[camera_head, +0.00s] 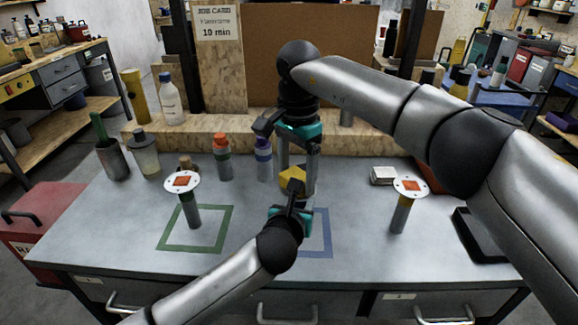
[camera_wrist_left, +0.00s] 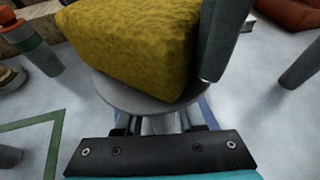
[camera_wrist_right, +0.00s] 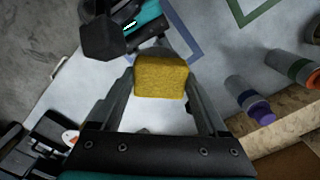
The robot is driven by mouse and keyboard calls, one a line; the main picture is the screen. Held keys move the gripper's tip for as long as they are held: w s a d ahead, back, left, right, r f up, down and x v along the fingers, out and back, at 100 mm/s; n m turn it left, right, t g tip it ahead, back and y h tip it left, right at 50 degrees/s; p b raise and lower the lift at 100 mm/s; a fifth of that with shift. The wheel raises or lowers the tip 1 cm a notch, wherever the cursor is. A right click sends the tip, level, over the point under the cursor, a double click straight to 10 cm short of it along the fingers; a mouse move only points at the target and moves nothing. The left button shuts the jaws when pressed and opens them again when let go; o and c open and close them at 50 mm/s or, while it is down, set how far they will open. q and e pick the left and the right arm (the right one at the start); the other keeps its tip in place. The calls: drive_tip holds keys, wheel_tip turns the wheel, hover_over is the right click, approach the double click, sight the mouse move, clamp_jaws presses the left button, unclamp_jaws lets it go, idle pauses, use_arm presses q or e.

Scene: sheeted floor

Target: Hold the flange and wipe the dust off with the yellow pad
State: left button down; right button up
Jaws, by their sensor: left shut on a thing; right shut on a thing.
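The yellow pad (camera_head: 292,180) is between the fingers of my right gripper (camera_head: 297,172), above the blue outlined square. My right gripper is shut on it; the pad also fills the middle of the right wrist view (camera_wrist_right: 160,80). In the left wrist view the pad (camera_wrist_left: 135,45) sits over a round grey flange (camera_wrist_left: 115,92) and looks to touch its top face. My left gripper (camera_head: 290,200) is shut on the flange's stem just below the disc. The pad covers most of the flange's face, so any dust there is hidden.
Two other white-topped flanges with orange patches stand upright: one in the green square (camera_head: 183,182), one at the right (camera_head: 410,187). A small white box (camera_head: 383,176) lies right. The front left of the table is clear.

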drive_tip(key=shift+d+f, duration=0.1)
drive_tip(key=shift+d, duration=1.15)
drive_tip(key=shift+a, duration=2.1)
drive_tip(key=shift+r, duration=4.1)
drive_tip(key=shift+d+f, duration=0.1)
drive_tip(key=shift+f, duration=0.05)
